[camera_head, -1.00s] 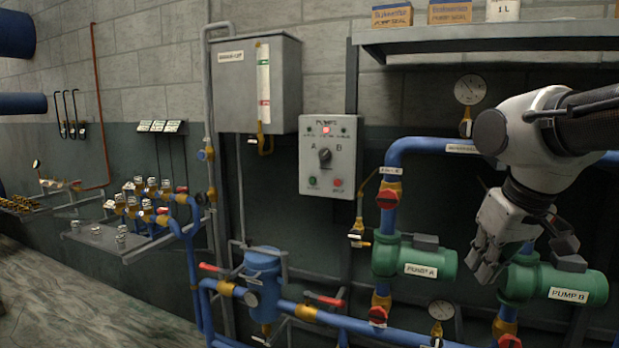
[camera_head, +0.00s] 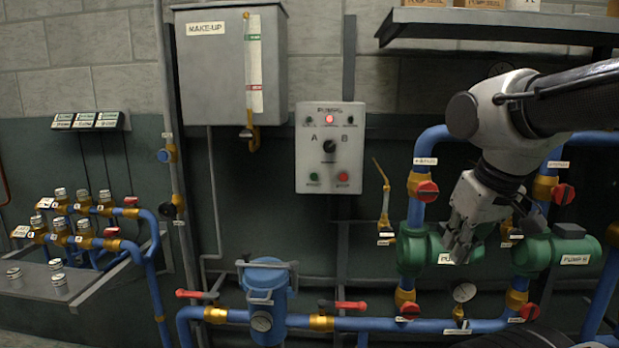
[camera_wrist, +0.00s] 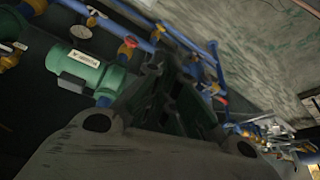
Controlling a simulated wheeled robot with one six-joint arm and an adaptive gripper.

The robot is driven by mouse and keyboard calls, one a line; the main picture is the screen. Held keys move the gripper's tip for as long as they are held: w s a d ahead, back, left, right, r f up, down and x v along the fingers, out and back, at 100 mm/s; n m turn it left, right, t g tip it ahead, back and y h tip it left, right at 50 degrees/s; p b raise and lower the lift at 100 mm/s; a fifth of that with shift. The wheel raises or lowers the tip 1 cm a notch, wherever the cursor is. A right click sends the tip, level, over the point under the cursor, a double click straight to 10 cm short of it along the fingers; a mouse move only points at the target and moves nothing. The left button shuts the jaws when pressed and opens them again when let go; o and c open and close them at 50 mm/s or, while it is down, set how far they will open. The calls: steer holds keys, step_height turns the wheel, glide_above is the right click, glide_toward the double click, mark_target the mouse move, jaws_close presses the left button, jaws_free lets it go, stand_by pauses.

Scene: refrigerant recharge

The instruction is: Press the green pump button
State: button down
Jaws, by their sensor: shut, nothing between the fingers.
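The pump control box (camera_head: 330,148) is a light grey panel on the wall, left of my arm in the head view. Its green button (camera_head: 313,177) is at the lower left, with a red button (camera_head: 342,177) beside it. A black A/B selector knob (camera_head: 329,146) sits above them, and a red lamp glows near the top. My gripper (camera_head: 458,246) is shut and empty, pointing down in front of pump A (camera_head: 412,250), to the right of and below the box. In the wrist view its fingers (camera_wrist: 175,95) show; the green button is not visible there.
A grey make-up tank (camera_head: 212,75) hangs left of the box. A shelf (camera_head: 500,22) juts out above my arm. Blue pipes with red valve handles (camera_head: 427,191) surround both pumps, including pump B (camera_head: 560,252). A blue filter vessel (camera_head: 267,290) stands below. The space before the box is clear.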

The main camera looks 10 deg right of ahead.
mark_target(313, 178)
steer(key=w+a+n+t+y, duration=0.1)
steer(key=w+a+n+t, duration=0.2)
steer(key=w, duration=1)
steer(key=w+a+n+t, duration=0.1)
steer(key=w+n+t, duration=0.3)
steer(key=w, duration=0.9)
steer(key=w+a+n+t+y, duration=0.4)
steer(key=w+a+n+y, duration=0.3)
steer(key=w+a, duration=0.5)
steer(key=shift+w+a+f+n, duration=0.15)
steer(key=shift+a+f+n, duration=0.2)
steer(key=shift+n, duration=0.35)
steer(key=shift+w, duration=0.1)
steer(key=shift+w+d, duration=0.45)
steer(key=shift+w, duration=0.9)
steer(key=shift+w+d, duration=0.45)
steer(key=shift+w, duration=0.95)
steer(key=shift+w+d, duration=0.45)
steer(key=shift+w, duration=0.9)
steer(key=shift+w, duration=0.1)
